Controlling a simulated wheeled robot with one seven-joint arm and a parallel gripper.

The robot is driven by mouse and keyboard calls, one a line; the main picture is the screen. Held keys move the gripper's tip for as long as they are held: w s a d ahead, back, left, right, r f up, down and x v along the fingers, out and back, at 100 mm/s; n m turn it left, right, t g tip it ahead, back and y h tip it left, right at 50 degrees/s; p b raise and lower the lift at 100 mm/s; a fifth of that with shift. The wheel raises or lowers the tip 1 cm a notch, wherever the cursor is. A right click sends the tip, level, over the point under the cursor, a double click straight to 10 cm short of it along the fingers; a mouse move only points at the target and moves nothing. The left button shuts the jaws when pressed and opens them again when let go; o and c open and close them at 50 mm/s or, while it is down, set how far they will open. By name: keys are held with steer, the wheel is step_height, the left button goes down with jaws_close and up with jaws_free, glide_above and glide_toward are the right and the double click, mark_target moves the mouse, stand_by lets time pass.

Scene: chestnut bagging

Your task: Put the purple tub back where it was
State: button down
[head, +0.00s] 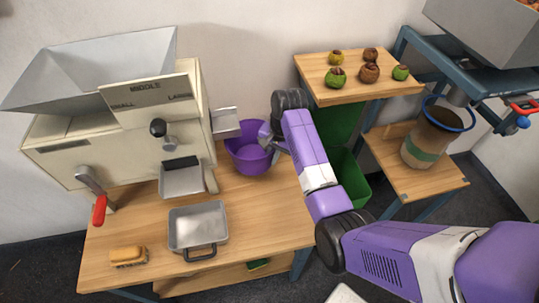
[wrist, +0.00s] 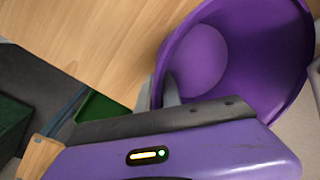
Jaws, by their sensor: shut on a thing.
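The purple tub (head: 247,155) is at the right end of the wooden table, just right of the cream sorting machine and by its right-hand spout. My gripper (head: 268,143) is shut on the tub's right rim in the head view. In the wrist view the tub (wrist: 240,55) is seen from above, with its inside empty. I cannot tell whether the tub's base touches the table.
The sorting machine (head: 60,150) stands left of the tub, its metal spout (head: 225,122) close to the rim. A metal pan (head: 198,228) and a brush (head: 128,256) lie in front. A green bin (head: 348,178) and a small shelf with chestnuts (head: 350,88) stand right.

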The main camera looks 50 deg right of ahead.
steer(key=w+d, duration=0.1)
steer(key=w, duration=0.1)
steer(key=shift+w+d, duration=0.3)
steer(key=shift+d, duration=0.05)
steer(key=shift+f, duration=1.75)
steer(key=c, duration=1.5)
jaws_free()
steer(key=shift+f, duration=0.1)
steer(key=shift+c, duration=0.2)
steer(key=r, duration=0.4)
steer(key=s+r, duration=0.1)
steer(key=r, duration=0.3)
steer(key=s+r, duration=0.1)
steer(key=r, duration=0.3)
steer(key=shift+d, duration=0.4)
steer(key=shift+w, duration=0.1)
